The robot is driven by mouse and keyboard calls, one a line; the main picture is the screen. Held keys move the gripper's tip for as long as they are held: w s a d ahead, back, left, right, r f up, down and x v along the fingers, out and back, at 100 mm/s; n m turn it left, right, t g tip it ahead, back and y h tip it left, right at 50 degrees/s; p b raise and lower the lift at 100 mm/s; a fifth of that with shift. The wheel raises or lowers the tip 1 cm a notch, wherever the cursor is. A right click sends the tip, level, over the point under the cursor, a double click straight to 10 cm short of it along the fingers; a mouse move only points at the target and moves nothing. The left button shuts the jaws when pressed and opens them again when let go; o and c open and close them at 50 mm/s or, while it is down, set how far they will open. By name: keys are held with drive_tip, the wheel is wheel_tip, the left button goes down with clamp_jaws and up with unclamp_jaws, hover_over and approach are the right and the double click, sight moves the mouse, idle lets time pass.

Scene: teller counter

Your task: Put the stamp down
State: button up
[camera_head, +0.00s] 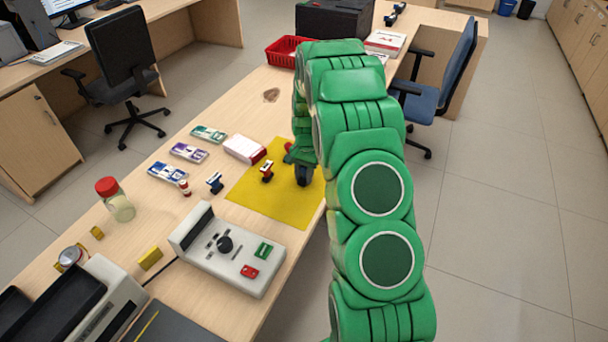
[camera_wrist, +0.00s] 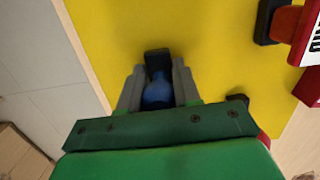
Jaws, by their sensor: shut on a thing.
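My gripper (camera_wrist: 157,90) is shut on a stamp with a blue handle (camera_wrist: 157,93) and a dark base (camera_wrist: 157,62). The stamp is over the yellow mat (camera_wrist: 190,25); I cannot tell whether its base touches the mat. In the head view my gripper (camera_head: 303,172) is over the right part of the yellow mat (camera_head: 262,205), and my arm hides part of the mat. A red stamp with a dark base (camera_head: 267,171) stands on the mat to the left of my gripper. Another red-handled item (camera_head: 288,151) shows partly behind the gripper.
A white and red box (camera_head: 244,150) lies by the mat's far-left edge. A blue stamp (camera_head: 214,183) and a small red and white item (camera_head: 185,188) stand left of the mat. A grey device (camera_head: 228,250) is nearer. The mat's near-left part is clear.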

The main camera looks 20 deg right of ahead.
drive_tip(key=shift+f, duration=0.15)
drive_tip(key=o, duration=1.1)
